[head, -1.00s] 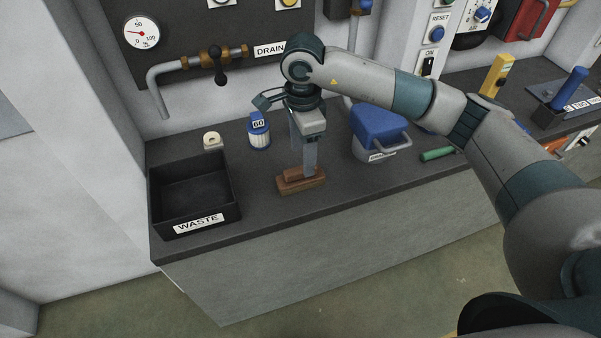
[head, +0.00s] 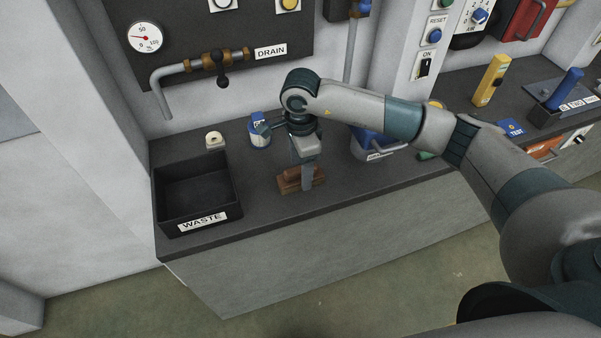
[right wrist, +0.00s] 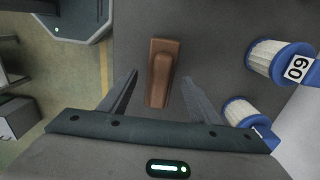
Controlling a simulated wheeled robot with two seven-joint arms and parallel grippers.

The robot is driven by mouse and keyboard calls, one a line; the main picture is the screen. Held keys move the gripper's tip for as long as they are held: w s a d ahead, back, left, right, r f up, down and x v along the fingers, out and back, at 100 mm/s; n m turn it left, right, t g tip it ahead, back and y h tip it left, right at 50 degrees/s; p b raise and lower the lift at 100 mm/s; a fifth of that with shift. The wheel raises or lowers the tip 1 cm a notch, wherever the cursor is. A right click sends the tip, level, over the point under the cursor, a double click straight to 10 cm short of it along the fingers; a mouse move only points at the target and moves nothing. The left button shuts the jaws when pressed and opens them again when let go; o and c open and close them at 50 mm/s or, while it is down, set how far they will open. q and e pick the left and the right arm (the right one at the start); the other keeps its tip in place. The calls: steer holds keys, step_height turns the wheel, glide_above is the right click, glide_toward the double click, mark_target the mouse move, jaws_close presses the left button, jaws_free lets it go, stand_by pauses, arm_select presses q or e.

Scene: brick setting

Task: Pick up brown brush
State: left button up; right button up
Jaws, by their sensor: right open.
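The brown brush (head: 290,184) lies on the dark counter to the right of the waste bin. My right gripper (head: 305,186) points down at it, low over the counter, and partly hides it in the head view. In the right wrist view the brush (right wrist: 160,72) lies ahead, its near end between the two open fingers of my right gripper (right wrist: 158,85). A gap shows on each side of the brush, so the fingers are around it but not closed on it. My left gripper is not in view.
A black bin (head: 236,210) labelled WASTE stands at the counter's left end. A white and blue filter (head: 259,138) and a cream roll (head: 214,139) stand behind. A blue container (head: 366,142) is to the right, partly behind my arm. The counter's front edge is near the brush.

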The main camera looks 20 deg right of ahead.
steer(key=shift+f+p, duration=0.35)
steer(key=shift+f, duration=0.55)
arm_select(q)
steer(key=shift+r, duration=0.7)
arm_select(e)
steer(key=shift+f, duration=0.45)
steer(key=c, duration=1.2)
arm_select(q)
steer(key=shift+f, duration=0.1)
arm_select(e)
steer(key=shift+r, duration=0.15)
